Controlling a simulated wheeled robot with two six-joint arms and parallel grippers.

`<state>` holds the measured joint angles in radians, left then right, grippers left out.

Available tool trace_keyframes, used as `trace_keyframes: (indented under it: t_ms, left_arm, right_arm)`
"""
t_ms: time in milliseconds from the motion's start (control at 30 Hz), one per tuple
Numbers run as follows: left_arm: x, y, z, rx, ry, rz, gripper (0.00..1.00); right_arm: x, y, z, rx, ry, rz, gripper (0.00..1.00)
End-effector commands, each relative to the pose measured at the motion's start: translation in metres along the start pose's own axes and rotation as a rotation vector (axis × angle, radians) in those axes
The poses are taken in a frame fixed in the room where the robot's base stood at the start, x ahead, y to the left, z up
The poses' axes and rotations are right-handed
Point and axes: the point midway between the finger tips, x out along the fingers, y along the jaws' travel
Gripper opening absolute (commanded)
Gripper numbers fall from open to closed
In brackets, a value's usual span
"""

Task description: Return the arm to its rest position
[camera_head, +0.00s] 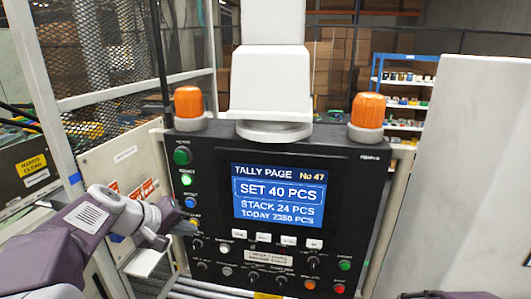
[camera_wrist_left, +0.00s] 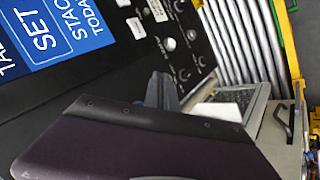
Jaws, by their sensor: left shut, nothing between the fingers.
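My left arm (camera_head: 105,215) comes in from the left, in front of a black control panel (camera_head: 208,165). My left gripper (camera_head: 188,229) is shut and empty, near the lower left knobs of the panel. I cannot tell whether its tip touches the panel. In the left wrist view the shut fingers (camera_wrist_left: 164,92) show partly behind a dark purple cover, with the panel (camera_wrist_left: 110,70) behind them. The panel's blue screen (camera_head: 278,196) reads "SET 40 PCS" and "STACK 24 PCS". My right gripper is not in view.
Two orange beacons (camera_head: 188,102) (camera_head: 367,110) stand on top of the panel. A mesh guard frame (camera_head: 120,95) is at the left. Metal rollers (camera_wrist_left: 240,40) lie beside the panel in the left wrist view. A blue shelf (camera_head: 404,82) stands at the back right.

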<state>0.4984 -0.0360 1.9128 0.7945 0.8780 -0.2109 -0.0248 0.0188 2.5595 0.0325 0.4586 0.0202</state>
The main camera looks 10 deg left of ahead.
Motion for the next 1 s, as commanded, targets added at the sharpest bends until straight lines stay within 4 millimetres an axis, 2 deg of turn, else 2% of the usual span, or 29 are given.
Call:
trace_keyframes:
  t_ms: [33,67,100,133,200,267,300,400,500,567,667,1000]
  left_arm:
    - [0.036,-0.007,0.037,0.037,-0.075,0.006,0.00]
    - [0.052,-0.011,0.059,0.063,-0.125,-0.004,0.00]
    - [0.072,-0.021,0.091,0.107,-0.194,-0.030,0.00]
    - [0.086,-0.032,0.115,0.142,-0.242,-0.058,0.00]
    - [0.112,-0.063,0.167,0.232,-0.344,-0.137,0.00]
    - [0.127,-0.096,0.207,0.316,-0.421,-0.214,0.00]
    - [0.133,-0.118,0.230,0.376,-0.464,-0.265,0.00]
    - [0.137,-0.170,0.269,0.519,-0.536,-0.379,0.00]
    - [0.128,-0.208,0.279,0.618,-0.555,-0.464,0.00]
    - [0.126,-0.219,0.277,0.653,-0.540,-0.488,0.00]
    - [0.131,-0.217,0.268,0.659,-0.497,-0.490,0.00]
    - [0.131,-0.217,0.268,0.653,-0.496,-0.491,0.00]
  right_arm:
    - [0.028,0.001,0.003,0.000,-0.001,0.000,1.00]
    - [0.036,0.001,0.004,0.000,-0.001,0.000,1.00]
    - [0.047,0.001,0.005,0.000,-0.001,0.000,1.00]
    - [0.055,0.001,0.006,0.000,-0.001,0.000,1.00]
    - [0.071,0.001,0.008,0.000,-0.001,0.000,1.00]
    - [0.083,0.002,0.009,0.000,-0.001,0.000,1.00]
    - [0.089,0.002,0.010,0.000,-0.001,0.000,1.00]
    - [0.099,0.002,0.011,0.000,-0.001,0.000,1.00]
    - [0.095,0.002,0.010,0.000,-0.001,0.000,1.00]
    - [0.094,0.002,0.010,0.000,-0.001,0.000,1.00]
    - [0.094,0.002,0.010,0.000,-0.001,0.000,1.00]
    - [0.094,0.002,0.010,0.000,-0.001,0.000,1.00]
